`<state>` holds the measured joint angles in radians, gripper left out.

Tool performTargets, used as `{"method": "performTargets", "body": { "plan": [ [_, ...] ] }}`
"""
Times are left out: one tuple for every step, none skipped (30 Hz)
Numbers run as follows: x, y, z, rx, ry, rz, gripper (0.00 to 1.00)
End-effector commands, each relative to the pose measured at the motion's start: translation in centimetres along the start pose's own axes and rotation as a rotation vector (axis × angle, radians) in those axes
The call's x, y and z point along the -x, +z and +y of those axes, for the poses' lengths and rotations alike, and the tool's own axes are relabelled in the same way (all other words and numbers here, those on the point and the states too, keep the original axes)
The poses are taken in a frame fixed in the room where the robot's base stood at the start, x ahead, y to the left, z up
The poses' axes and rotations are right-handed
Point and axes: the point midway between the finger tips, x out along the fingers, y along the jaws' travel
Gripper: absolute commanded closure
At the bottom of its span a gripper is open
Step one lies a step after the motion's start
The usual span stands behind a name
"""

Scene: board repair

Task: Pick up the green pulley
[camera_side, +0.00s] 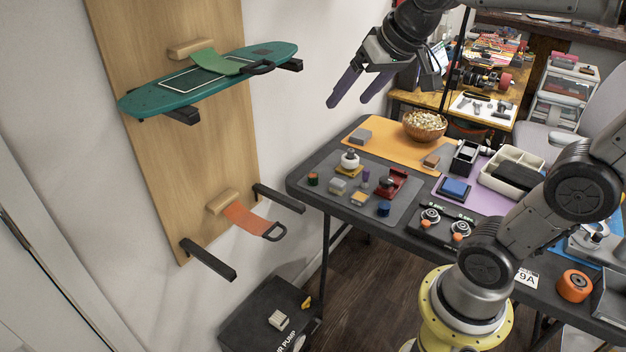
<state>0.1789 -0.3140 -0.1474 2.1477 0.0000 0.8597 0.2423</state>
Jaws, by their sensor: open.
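A small dark green round piece (313,179) with a reddish-orange part sits at the left corner of the grey mat (400,208). It looks like the green pulley, but it is too small to be sure. My gripper (348,104) has two purple fingers, spread apart with nothing between them. It hangs high above the back left of the table, well clear of the mat.
Near the green piece are a white-topped part (349,159), a red device (391,184), a blue cylinder (383,209) and small blocks. A bowl (425,125) stands behind. A board rack with a green skateboard deck (215,78) is on the left wall.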

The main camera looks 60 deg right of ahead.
Motion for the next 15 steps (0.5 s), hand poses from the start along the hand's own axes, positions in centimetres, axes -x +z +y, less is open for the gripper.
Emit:
{"method": "performTargets", "body": {
  "plan": [
    [-0.6,-2.8,0.4,-0.061,0.015,0.016,0.18],
    [-0.8,-4.3,0.6,-0.095,0.020,0.029,0.18],
    [-1.3,-6.3,1.0,-0.141,0.029,0.044,0.18],
    [-1.6,-7.8,1.3,-0.175,0.034,0.057,0.18],
    [-2.0,-9.2,1.7,-0.209,0.040,0.069,0.18],
    [-2.5,-10.9,2.3,-0.254,0.048,0.083,0.18],
    [-2.9,-12.3,2.8,-0.285,0.052,0.095,0.18],
    [-3.3,-13.5,3.3,-0.317,0.058,0.107,0.18],
    [-3.9,-15.1,4.0,-0.357,0.063,0.122,0.18],
    [-4.3,-16.3,4.5,-0.388,0.068,0.134,0.18],
    [-4.7,-17.4,5.1,-0.416,0.072,0.146,0.18],
    [-5.3,-18.8,6.0,-0.456,0.078,0.161,0.18],
    [-5.9,-19.8,6.6,-0.484,0.082,0.170,0.18],
    [-6.5,-20.8,7.3,-0.511,0.087,0.176,0.18],
    [-7.6,-21.8,8.2,-0.545,0.095,0.177,0.18]
  ]
}}
